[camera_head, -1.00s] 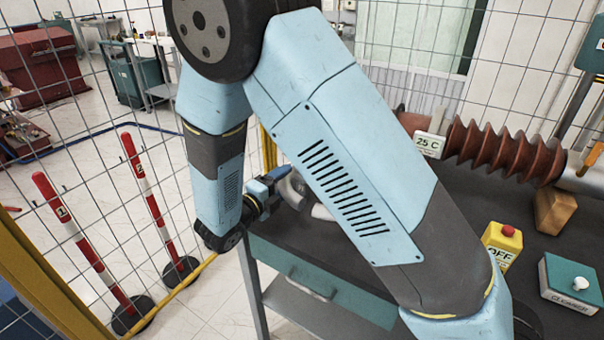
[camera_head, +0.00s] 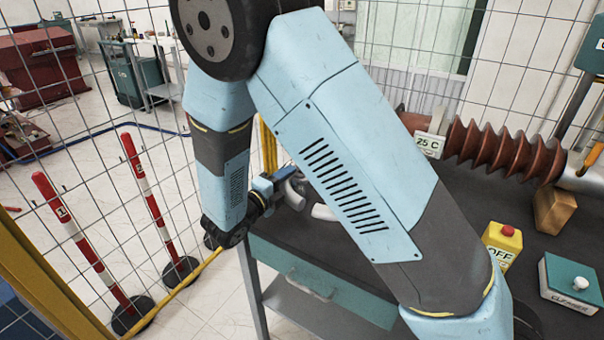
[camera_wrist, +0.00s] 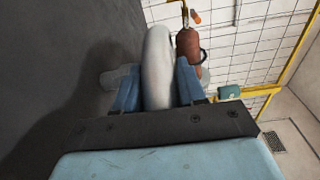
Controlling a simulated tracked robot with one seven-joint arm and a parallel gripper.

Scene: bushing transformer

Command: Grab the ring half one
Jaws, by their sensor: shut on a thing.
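A pale grey curved ring half (camera_wrist: 158,68) stands between the two blue fingers of my gripper (camera_wrist: 158,88) in the wrist view. The fingers are shut on it, one on each side. In the head view my gripper (camera_head: 268,188) is at the left end of the dark table, with the held ring half (camera_head: 294,194) at its tips, partly hidden by my arm. A second pale curved piece (camera_head: 323,212) lies on the table just to the right, also partly behind my arm. I cannot read a number on either piece.
A brown ribbed bushing (camera_head: 495,148) with a "25 C" display (camera_head: 429,145) lies along the table's back. A yellow OFF button box (camera_head: 502,243), a cleaner box (camera_head: 573,283) and a wooden block (camera_head: 553,211) stand at right. Wire fencing (camera_head: 95,100) and red-white posts (camera_head: 82,238) are at left.

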